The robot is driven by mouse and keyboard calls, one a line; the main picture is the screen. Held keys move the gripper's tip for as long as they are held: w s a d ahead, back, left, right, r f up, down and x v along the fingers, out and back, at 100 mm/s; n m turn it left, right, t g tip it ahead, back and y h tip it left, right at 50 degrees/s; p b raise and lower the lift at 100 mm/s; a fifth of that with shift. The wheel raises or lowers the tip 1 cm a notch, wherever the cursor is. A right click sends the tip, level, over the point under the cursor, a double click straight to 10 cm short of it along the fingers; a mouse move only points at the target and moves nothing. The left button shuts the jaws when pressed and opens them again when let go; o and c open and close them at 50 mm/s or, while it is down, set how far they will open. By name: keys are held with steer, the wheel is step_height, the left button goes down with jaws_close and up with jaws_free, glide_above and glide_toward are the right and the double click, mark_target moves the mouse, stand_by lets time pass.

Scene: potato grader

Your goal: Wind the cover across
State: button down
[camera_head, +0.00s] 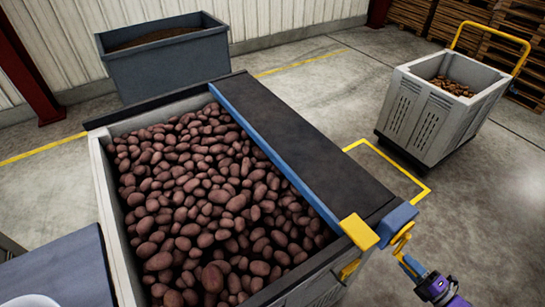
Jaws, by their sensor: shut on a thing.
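The dark cover (300,148) lies over the right part of a big grey bin of potatoes. Its blue leading bar (268,150) runs from the back rim to the front rim, with a yellow block (359,231) at its front end. Left of the bar the potatoes (195,190) are uncovered. A yellow crank (401,236) sits by a blue housing (397,222) at the bin's front right corner. My gripper (418,276), purple and dark, is shut on the crank's handle at the lower right. The exact finger contact is small and hard to see.
A dark grey tub (165,72) stands behind the bin by the wall. A pale slatted cart (432,115) with a yellow push handle stands at the back right. A blue-grey surface (60,270) adjoins at lower left.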

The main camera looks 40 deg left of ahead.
steer(key=w+d+r+p, duration=0.3)
steer(key=w+r+p, duration=0.1)
steer(key=w+r, duration=0.5)
steer(key=shift+r, duration=0.45)
stand_by(0.6)
steer(key=shift+r, duration=0.1)
steer(key=s+a+r+p, duration=0.3)
steer(key=s+r+p, duration=0.6)
steer(key=shift+s+r, duration=0.25)
steer(key=shift+r, duration=0.1)
stand_by(0.9)
